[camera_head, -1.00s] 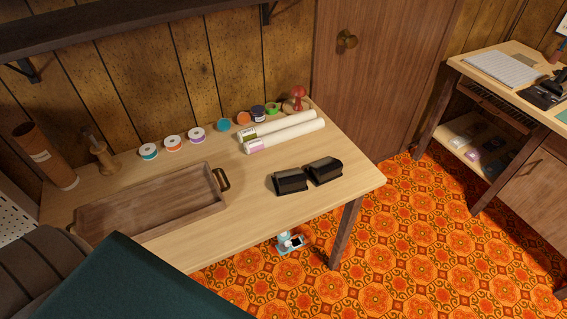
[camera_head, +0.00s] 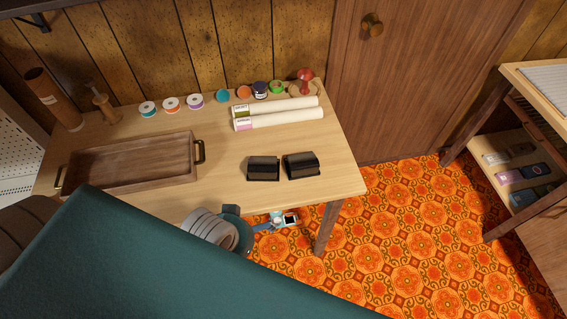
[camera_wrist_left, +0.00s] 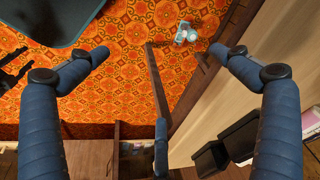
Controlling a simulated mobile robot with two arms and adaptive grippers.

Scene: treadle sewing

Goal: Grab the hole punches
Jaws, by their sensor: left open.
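Two black hole punches, a left one (camera_head: 263,168) and a right one (camera_head: 301,165), sit side by side near the front right of the wooden table (camera_head: 222,195). In the left wrist view two dark blocky shapes (camera_wrist_left: 211,158) on the tabletop at lower right look like the punches, partly hidden by a finger. My left gripper (camera_wrist_left: 159,54) is open and empty, its blue fingers spread wide beside the table's edge, over the floor. In the head view my left arm shows below the table's front edge, and the gripper is mostly hidden. My right gripper is in neither view.
A wooden tray (camera_head: 130,164) fills the table's left side. Paper rolls (camera_head: 280,118), several small spools and jars, and a red-knobbed stamp (camera_head: 306,82) stand behind the punches.

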